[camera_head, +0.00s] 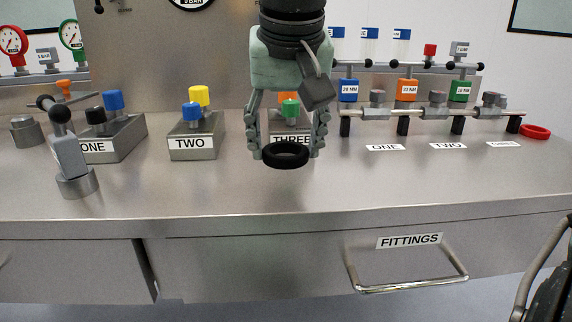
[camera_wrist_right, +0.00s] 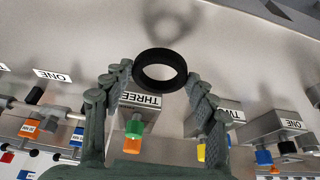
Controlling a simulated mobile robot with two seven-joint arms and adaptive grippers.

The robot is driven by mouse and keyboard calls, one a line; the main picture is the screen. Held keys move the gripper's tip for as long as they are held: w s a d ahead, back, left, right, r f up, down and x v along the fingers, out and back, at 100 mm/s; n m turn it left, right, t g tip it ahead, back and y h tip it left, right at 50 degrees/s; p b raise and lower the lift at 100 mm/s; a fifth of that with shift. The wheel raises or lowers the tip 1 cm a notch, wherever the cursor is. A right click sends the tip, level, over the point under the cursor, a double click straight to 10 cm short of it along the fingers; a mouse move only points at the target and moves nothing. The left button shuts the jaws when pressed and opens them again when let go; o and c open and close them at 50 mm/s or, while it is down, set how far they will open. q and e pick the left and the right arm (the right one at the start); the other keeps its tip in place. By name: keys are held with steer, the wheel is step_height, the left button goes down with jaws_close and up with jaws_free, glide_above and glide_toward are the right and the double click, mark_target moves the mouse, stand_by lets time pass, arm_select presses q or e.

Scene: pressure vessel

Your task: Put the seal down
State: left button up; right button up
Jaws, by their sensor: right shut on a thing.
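The seal, a black ring (camera_head: 285,155), is held between the fingertips of my right gripper (camera_head: 287,150) above the steel counter, in front of the block labelled THREE (camera_head: 292,138). In the right wrist view the ring (camera_wrist_right: 160,53) sits between the two fingers of my right gripper (camera_wrist_right: 160,75), and a shadow of it falls on the counter beyond, so it is off the surface. My left gripper is not in view.
Blocks labelled ONE (camera_head: 118,140) and TWO (camera_head: 196,145) stand left of the gripper. A fittings rail (camera_head: 430,113) and a red ring (camera_head: 535,132) are at right. The counter's front part (camera_head: 300,195) is clear. A drawer labelled FITTINGS (camera_head: 408,241) is below.

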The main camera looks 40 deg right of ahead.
mark_target(285, 182)
step_height(285, 182, down, 4)
steer(key=shift+r, duration=0.2)
steer(key=shift+f, duration=0.15)
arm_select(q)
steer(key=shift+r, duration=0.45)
arm_select(e)
steer(key=o, duration=1.1)
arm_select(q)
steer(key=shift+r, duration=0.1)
